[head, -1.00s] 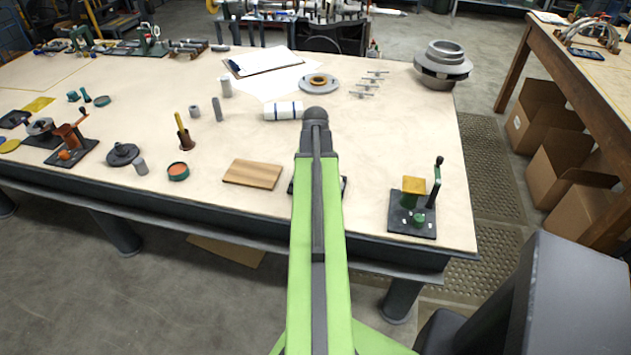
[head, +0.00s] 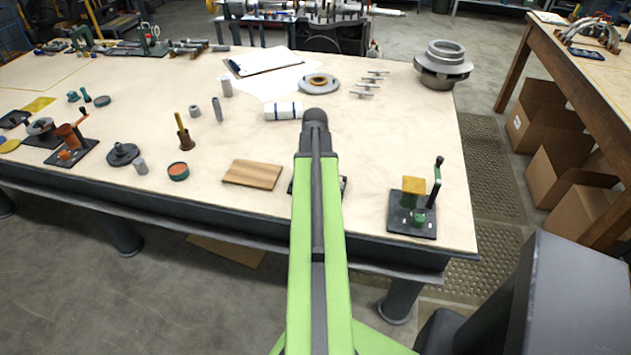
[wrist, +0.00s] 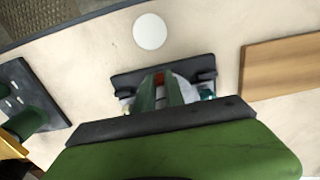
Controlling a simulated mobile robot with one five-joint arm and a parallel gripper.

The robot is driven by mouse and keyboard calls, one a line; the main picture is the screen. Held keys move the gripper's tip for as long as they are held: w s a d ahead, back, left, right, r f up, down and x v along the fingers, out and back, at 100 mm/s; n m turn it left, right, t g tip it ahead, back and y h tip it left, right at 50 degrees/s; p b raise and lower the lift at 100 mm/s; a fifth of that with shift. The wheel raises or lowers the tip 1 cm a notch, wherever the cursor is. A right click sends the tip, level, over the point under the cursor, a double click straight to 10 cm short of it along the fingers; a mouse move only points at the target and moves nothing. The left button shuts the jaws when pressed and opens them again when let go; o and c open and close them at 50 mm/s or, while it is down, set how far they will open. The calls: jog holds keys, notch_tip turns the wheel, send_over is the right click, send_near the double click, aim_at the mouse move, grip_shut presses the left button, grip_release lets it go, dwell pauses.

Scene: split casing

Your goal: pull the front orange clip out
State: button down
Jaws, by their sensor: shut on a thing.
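In the wrist view, the split casing (wrist: 206,77) sits on a dark base plate, with pale grey and teal parts showing at its sides. My gripper (wrist: 160,84) reaches over it with two green fingers close together. A small red-orange piece, the front orange clip (wrist: 158,79), shows between the fingertips, and the gripper is shut on it. The fingers and palm hide most of the clip and casing, so I cannot tell how far the clip sits in. In the head view, my arm covers the gripper and nearly all of the casing.
A wooden board (head: 252,174) lies to the left of the casing on the table in the head view. A green device with a yellow block (head: 413,186) stands to the right. A white disc (wrist: 150,32) lies near the casing. The table's front edge is close.

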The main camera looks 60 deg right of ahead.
jog(key=shift+s+a, duration=0.2)
jog(key=shift+a, duration=0.35)
jog(key=c, duration=1.4)
grip_release()
notch_tip(320, 180, up, 17)
jog(key=p, duration=1.7)
jog(key=shift+r, duration=0.15)
